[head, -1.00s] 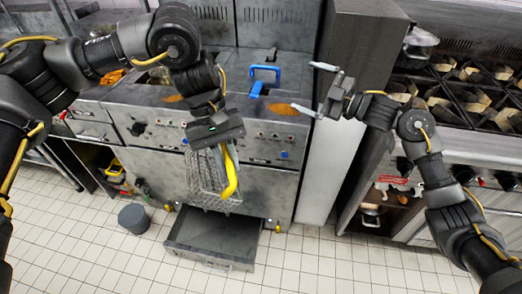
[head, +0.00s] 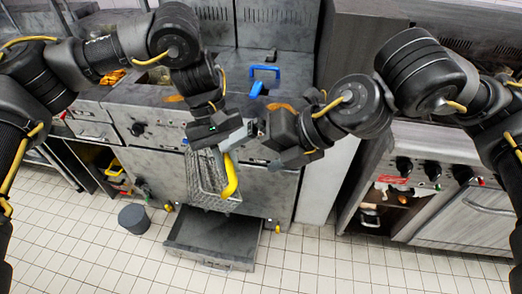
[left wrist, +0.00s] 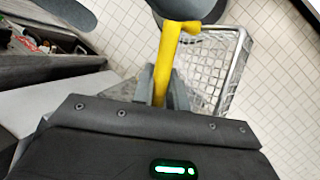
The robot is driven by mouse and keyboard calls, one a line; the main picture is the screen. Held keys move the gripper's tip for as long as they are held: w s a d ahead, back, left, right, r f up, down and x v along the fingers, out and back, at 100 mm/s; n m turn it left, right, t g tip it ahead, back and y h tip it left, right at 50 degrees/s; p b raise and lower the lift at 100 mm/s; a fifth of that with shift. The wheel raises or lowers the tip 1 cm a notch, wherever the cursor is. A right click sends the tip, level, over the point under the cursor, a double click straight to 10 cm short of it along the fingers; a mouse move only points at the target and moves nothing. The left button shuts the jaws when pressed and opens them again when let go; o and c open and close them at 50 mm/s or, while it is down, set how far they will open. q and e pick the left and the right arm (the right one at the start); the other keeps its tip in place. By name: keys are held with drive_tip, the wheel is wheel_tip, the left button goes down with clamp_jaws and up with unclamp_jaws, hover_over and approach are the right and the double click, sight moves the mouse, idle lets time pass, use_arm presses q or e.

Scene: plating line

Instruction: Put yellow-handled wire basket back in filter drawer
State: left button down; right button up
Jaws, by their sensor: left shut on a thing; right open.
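The yellow-handled wire basket (head: 203,187) hangs in front of the fryer, above the drawer. Its yellow handle (head: 231,176) is in my left gripper (head: 222,150), which is shut on it; the left wrist view shows the handle (left wrist: 163,65) between the fingers and the wire mesh (left wrist: 217,62) beyond. My right gripper (head: 262,140) is close beside the left gripper at the handle's upper end. It is open, and its fingers are partly hidden. The filter drawer (head: 190,256) is pulled out at floor level below the basket and looks empty.
A blue-handled item (head: 262,77) is on the fryer top. A dark grey bucket (head: 134,218) stands on the tiled floor left of the drawer. An open cabinet (head: 372,205) is at the right. The floor in front of the drawer is clear.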

sight(226, 167)
drive_tip(key=x, duration=1.2)
drive_tip(key=shift+w+d+f, duration=0.1)
drive_tip(key=shift+w+d, duration=0.05)
drive_tip(key=shift+w, duration=0.3)
drive_tip(key=c, duration=0.5)
use_arm(q)
drive_tip(key=c, duration=1.8)
unclamp_jaws()
use_arm(e)
drive_tip(key=shift+c, duration=1.2)
use_arm(q)
drive_tip(key=o, duration=0.5)
